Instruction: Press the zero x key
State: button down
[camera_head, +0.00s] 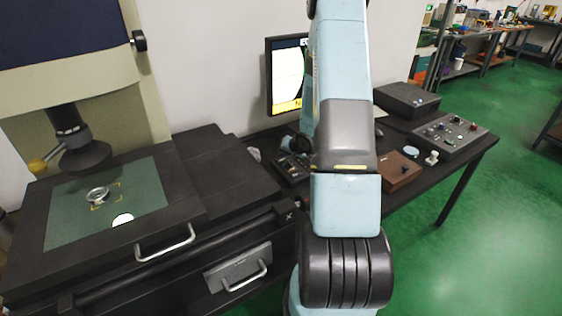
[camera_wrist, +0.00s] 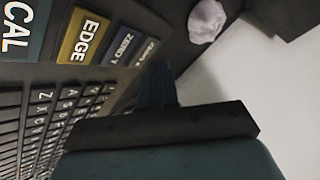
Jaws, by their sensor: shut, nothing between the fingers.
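In the wrist view a row of labelled keys runs along the dark panel: a teal CAL key (camera_wrist: 18,25), a gold EDGE key (camera_wrist: 87,38), a blue-grey key (camera_wrist: 124,46) that seems to read ZERO Y, and a farther key (camera_wrist: 146,50) whose small label I cannot read surely; it may be the zero x key. My gripper (camera_wrist: 157,68) is shut and empty, its tips beside that farthest key. I cannot tell whether they touch it. In the head view the dark key panel (camera_head: 290,170) is partly hidden by my arm.
Rows of small letter keys (camera_wrist: 60,115) lie beside the labelled keys. A crumpled pale object (camera_wrist: 206,20) lies beyond them. A monitor (camera_head: 288,78) stands behind the panel. The measuring machine's stage (camera_head: 190,215) with a metal ring (camera_head: 97,194) is at left; a brown box (camera_head: 398,172) is at right.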

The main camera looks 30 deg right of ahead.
aim_at(284, 161)
jog(key=shift+r, duration=0.25)
jog(key=shift+r, duration=2.45)
